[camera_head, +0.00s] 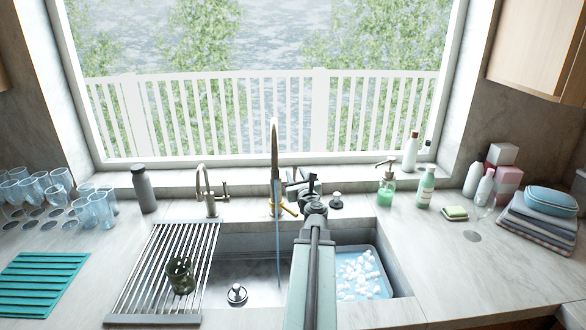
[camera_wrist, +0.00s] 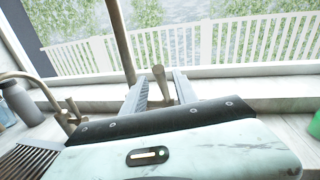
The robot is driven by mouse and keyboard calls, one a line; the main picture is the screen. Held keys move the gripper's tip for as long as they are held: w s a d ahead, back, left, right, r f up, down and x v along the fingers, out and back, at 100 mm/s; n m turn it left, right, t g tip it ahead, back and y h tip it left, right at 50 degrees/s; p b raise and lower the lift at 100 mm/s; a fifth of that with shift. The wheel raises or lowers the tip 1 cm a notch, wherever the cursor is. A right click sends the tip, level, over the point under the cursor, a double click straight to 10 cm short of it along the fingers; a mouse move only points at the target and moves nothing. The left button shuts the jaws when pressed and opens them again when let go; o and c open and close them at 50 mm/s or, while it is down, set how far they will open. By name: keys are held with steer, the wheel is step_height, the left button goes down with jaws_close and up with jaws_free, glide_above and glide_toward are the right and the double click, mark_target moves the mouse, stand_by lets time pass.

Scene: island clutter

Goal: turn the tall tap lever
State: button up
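The tall tap (camera_head: 275,160) stands behind the sink, and a thin stream of water (camera_head: 278,250) falls from it. Its brass lever (camera_head: 291,209) shows low on the tap's right side, partly hidden by my gripper (camera_head: 302,184). In the wrist view the lever (camera_wrist: 159,80) stands upright between the two fingers of my gripper (camera_wrist: 163,86), with the tall tap's pipe (camera_wrist: 121,40) just left of them. The fingers are apart, with a visible gap around the lever. I cannot tell whether either finger touches it.
A shorter tap (camera_head: 207,190) stands left of the tall one. A dark bottle (camera_head: 144,190), a soap dispenser (camera_head: 386,185) and a small black-capped knob (camera_head: 336,200) are nearby. A drying rack (camera_head: 150,270) with a dark glass (camera_head: 180,275) covers the sink's left; a foamy basin (camera_head: 384,277) sits right.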

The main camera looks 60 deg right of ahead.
steer(key=x, duration=0.5)
steer(key=shift+d, duration=0.2)
jaws_close()
steer(key=shift+a, duration=0.1)
stand_by(1.0)
